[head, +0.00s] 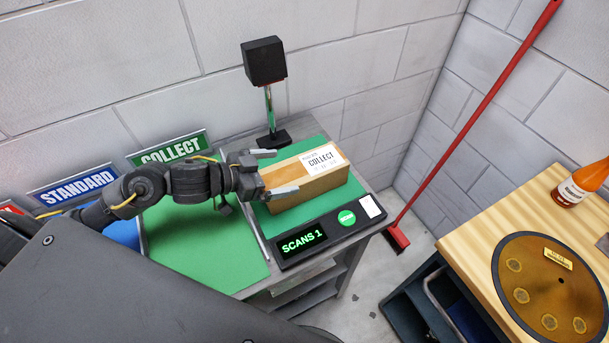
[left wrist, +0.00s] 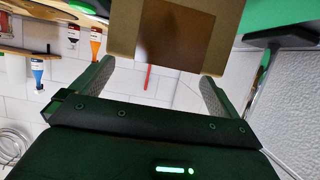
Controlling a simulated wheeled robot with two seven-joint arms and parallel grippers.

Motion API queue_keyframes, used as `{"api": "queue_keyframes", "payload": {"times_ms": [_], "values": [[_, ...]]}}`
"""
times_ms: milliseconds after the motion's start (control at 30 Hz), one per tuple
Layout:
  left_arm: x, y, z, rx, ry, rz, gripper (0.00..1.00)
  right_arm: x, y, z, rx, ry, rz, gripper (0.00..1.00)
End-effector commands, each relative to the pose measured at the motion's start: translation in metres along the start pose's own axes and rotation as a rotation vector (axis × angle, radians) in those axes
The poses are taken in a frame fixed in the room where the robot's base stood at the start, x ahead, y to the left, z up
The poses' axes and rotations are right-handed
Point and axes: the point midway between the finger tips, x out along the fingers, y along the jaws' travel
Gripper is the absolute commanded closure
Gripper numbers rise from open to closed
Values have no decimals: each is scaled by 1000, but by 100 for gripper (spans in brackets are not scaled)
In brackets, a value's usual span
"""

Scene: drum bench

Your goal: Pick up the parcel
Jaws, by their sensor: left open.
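The parcel (head: 302,188) is a brown cardboard box with a white label reading COLLECT on top. It sits on the green scanning mat of the bench. My left gripper (head: 275,172) is open at the parcel's left end, with one finger towards its back side and one towards its front. In the left wrist view, the parcel (left wrist: 128,30) fills the top middle, just ahead of my open left gripper (left wrist: 155,70). I cannot tell whether the fingers touch it. My right gripper is not in view.
A black scanner (head: 264,60) on a stand rises behind the parcel. A console (head: 325,233) reading SCANS 1 lies in front. COLLECT (head: 170,149) and STANDARD (head: 73,187) signs stand left. A red broom (head: 455,150) leans right, near a wooden table (head: 475,227) with a bottle (head: 578,184).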

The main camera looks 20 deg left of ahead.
Motion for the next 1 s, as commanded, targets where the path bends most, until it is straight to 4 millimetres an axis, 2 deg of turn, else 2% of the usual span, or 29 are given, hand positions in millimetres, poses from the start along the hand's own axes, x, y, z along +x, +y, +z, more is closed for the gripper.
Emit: {"api": "queue_keyframes", "payload": {"times_ms": [133, 300, 433, 733, 1000], "values": [[7, 1, -2, -2, 1, 0, 0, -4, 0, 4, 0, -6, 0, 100], [33, 3, -7, -2, 2, 1, 0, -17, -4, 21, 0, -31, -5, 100], [48, 2, -4, -1, 1, 0, 0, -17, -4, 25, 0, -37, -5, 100], [52, 2, -2, 1, 0, 0, 0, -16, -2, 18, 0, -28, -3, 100], [52, 3, -2, 1, 0, 0, 35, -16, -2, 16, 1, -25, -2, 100]]}}
